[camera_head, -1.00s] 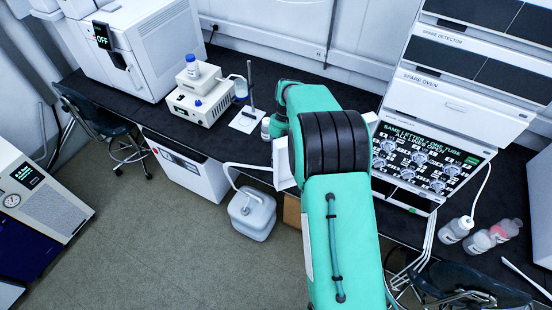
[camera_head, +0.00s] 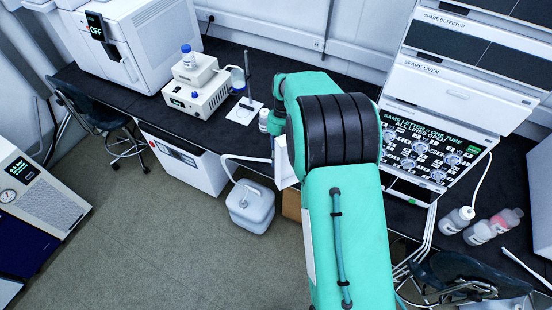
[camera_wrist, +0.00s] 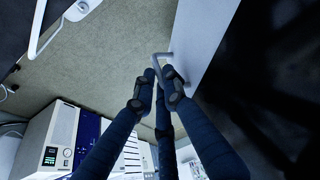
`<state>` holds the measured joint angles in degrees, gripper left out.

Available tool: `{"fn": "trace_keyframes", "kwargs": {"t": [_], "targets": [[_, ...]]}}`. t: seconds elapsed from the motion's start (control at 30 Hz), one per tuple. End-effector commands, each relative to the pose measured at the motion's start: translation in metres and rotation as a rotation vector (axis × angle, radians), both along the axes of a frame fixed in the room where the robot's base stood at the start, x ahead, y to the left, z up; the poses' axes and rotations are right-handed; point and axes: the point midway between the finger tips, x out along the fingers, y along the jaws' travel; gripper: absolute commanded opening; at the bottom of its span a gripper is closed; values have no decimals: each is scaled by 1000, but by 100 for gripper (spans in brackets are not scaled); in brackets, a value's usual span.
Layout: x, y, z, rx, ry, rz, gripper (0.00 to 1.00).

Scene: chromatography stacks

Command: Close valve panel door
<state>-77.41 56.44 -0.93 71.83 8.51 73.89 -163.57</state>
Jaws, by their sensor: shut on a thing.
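The valve panel (camera_head: 432,147) shows at the right in the head view, with several round knobs on a dark face. A white door (camera_wrist: 205,38) shows in the wrist view as a slanted panel with a grey bar handle (camera_wrist: 159,56). In the head view a white sheet (camera_head: 284,163), apparently part of this door, pokes out left of my arm, so the door stands open. My gripper (camera_wrist: 160,76) is shut on the handle, its dark fingertips close together around it. In the head view my arm hides the gripper and most of the door.
A white jug (camera_head: 250,206) stands on the floor below the bench. Bottles (camera_head: 480,230) stand on the bench right of the panel. A chair (camera_head: 455,280) sits at lower right, another (camera_head: 105,120) at left. Open floor (camera_head: 170,250) lies left of my arm.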

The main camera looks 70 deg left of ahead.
Motion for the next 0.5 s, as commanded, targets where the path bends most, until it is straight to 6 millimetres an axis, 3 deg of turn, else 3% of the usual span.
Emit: {"fn": "trace_keyframes", "kwargs": {"t": [0.5], "targets": [[3,-15,-2,0,-4,39,0]]}}
